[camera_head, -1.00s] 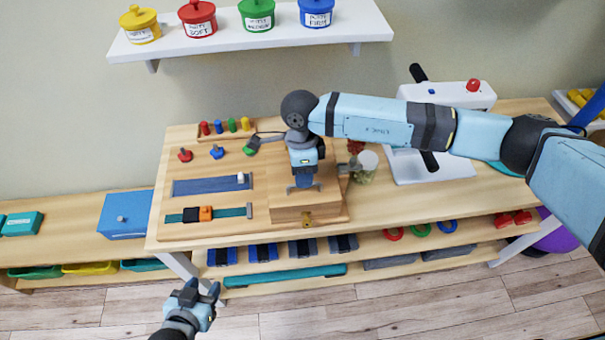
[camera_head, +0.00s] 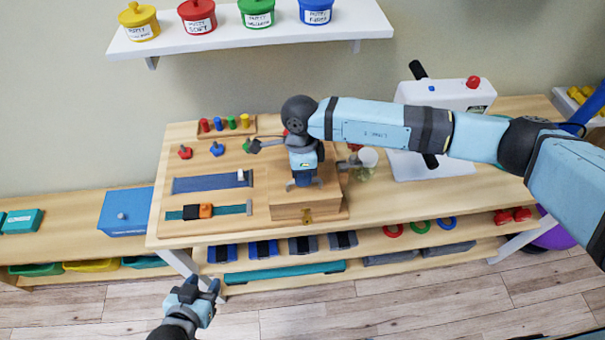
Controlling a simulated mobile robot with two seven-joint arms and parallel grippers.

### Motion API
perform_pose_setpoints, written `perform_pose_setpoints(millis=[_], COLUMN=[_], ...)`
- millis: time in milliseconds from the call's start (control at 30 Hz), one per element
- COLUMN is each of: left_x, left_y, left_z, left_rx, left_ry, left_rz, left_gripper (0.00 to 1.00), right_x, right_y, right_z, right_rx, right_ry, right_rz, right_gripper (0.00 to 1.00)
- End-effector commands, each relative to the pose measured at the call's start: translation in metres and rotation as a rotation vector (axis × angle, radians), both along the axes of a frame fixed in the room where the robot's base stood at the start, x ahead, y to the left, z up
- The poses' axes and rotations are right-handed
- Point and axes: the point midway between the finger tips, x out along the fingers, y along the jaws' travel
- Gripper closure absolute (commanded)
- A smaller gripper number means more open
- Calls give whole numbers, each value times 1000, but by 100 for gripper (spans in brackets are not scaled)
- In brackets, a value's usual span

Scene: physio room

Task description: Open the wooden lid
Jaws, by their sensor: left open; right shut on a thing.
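The wooden lid (camera_head: 290,197) tops a small wooden box (camera_head: 285,212) with a brass latch (camera_head: 307,214) on its front, at the right of the wooden activity board (camera_head: 220,230). The lid looks flat on the box; any gap is too small to tell. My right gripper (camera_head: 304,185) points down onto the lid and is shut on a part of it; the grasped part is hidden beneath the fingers. My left gripper (camera_head: 205,289) is open and empty, low in front of the bench.
The board also bears a blue strip (camera_head: 205,185), a strap with a buckle (camera_head: 205,211) and coloured pegs (camera_head: 218,125). A glass jar (camera_head: 367,160) and a white device (camera_head: 435,115) stand right of the box. A shelf with lidded pots (camera_head: 257,14) hangs above.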

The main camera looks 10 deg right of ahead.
Motion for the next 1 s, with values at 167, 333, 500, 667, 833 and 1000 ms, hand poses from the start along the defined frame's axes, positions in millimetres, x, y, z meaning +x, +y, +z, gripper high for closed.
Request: perform_pose_setpoints(millis=[167,333,500,667,833,1000], left_x=[0,0,0,0,0,0], left_y=[0,0,0,0,0,0], left_z=[-10,-24,-40,-54,-66,-72], left_rx=[0,0,0,0,0,-1], left_ry=[0,-1,-1,-1,0,1], left_rz=[0,0,0,0,0,0], left_gripper=[54,54,54,54,54,54], right_x=[6,17,30,42,54,60], right_y=[0,0,0,0,0,-1], right_z=[7,19,32,43,50,54], right_rx=[1,1,2,3,2,1], right_ry=[-5,-8,-9,-10,-10,-8], right_rz=[1,0,0,-2,-4,-4], right_gripper=[100,100,100,100,100,100])
